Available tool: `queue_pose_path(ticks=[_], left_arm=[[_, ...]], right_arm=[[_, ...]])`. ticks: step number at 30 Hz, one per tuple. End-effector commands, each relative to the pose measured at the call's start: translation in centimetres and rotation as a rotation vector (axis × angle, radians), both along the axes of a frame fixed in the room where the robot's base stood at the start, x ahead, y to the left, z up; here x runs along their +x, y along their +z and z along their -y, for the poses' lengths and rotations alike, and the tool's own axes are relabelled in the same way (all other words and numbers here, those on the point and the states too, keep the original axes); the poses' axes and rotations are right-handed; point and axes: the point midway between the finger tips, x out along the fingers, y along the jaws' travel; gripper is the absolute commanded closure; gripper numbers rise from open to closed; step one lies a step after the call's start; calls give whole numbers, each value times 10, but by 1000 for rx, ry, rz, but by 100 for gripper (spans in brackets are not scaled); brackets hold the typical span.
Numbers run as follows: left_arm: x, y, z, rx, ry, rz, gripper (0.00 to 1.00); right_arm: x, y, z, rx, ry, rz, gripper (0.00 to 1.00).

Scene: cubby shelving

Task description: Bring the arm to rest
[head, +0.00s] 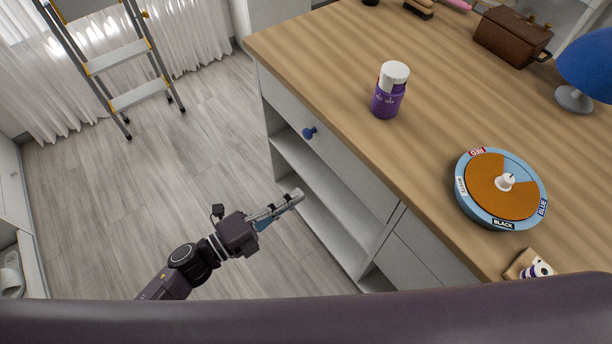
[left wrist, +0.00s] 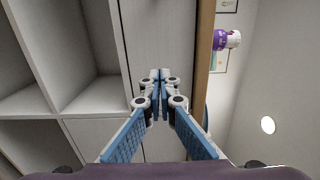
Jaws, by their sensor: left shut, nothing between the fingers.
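My left gripper (head: 294,196) is in front of the white cubby unit (head: 325,212), below the level of the wooden top. In the left wrist view its blue-padded fingers (left wrist: 160,76) meet at the tips, with nothing between them. The cubby's open shelves and a pale panel lie beyond the fingertips in that view. I cannot tell whether the fingertips touch the unit. My right gripper is not in view.
On the wooden top (head: 330,52) stand a purple bottle (head: 387,99), a round colour spinner (head: 499,215), a brown box (head: 511,38) and a blue lamp (head: 590,65). A stepladder (head: 120,61) stands at upper left. The floor between is clear.

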Motion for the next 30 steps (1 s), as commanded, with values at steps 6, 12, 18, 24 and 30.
queue_pose_path(ticks=[6, 12, 18, 24, 30], left_arm=[[-2, 1, -3, 0, 1, 1, 100], [13, -32, -22, -20, 95, -119, 100], [30, -148, -93, -104, 419, -514, 100], [-17, -275, -166, -210, 782, -927, 100], [-121, -379, -212, -312, 1137, -1302, 100]], right_arm=[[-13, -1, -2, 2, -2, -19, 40], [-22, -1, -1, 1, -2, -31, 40], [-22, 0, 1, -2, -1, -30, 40], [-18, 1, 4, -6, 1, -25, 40], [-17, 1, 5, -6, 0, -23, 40]])
